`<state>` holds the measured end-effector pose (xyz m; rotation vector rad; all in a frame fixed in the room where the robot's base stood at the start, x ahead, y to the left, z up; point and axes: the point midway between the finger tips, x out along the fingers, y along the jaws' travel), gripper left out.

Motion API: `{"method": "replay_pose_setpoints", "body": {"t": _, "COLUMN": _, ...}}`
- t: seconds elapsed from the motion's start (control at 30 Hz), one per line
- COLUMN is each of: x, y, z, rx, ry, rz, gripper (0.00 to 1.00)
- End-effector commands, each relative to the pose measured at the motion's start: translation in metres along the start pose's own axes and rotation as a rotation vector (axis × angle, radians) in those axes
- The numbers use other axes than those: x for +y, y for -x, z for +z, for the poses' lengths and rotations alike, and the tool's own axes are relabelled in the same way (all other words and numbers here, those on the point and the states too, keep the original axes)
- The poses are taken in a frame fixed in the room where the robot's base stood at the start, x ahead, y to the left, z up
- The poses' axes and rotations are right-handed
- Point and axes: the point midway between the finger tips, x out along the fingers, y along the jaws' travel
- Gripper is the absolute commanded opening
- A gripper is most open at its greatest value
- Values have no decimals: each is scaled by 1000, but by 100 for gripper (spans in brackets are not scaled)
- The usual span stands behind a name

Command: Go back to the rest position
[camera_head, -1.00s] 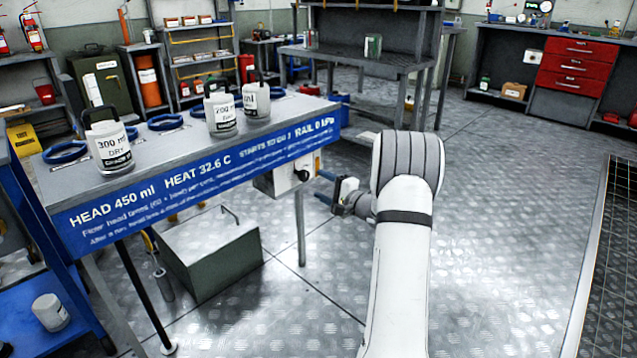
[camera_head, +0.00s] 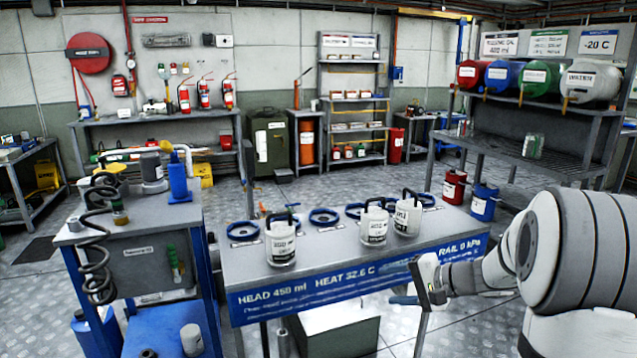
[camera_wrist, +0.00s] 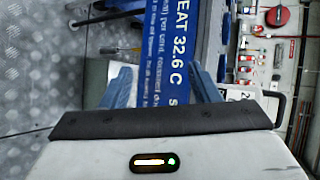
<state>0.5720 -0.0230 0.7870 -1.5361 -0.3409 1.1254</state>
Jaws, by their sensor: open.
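My gripper (camera_head: 408,298) is at the right front of the blue-faced bench (camera_head: 330,262) in the head view, with my white arm coming in from the right edge. It is open and holds nothing. In the wrist view its two blue fingers (camera_wrist: 160,90) stand apart, with the bench's blue lettered panel (camera_wrist: 172,45) showing between and beyond them. Three white lidded jugs with dark handles stand upright on the bench top: one at the left (camera_head: 281,240), one in the middle (camera_head: 374,222) and one at the right (camera_head: 407,214). My gripper is apart from all of them.
Blue rings (camera_head: 324,217) lie along the bench's back. A grey cart (camera_head: 125,240) with a coiled black hose stands at the left. A green-grey box (camera_head: 340,328) sits under the bench. Shelving with coloured drums (camera_head: 540,80) stands at the back right. Open floor lies behind the bench.

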Motion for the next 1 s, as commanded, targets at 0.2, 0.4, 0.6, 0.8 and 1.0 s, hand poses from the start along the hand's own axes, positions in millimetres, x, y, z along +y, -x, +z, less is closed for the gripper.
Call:
{"method": "replay_pose_setpoints", "body": {"t": 0.2, "x": -64, "y": 49, "z": 116, "rx": -137, "ry": 171, "rz": 309, "gripper": 56}}
{"method": "replay_pose_setpoints", "body": {"t": 0.4, "x": -90, "y": 109, "z": 190, "rx": -179, "ry": 357, "rz": 586, "gripper": 56}}
{"method": "replay_pose_setpoints", "body": {"t": 0.6, "x": -112, "y": 175, "z": 234, "rx": -149, "ry": 565, "rz": 826, "gripper": 56}}
{"method": "replay_pose_setpoints", "body": {"t": 0.8, "x": -124, "y": 217, "z": 250, "rx": -94, "ry": 714, "rz": 964, "gripper": 56}}
{"method": "replay_pose_setpoints", "body": {"t": 1.0, "x": -123, "y": 227, "z": 251, "rx": -75, "ry": 756, "rz": 1001, "gripper": 56}}
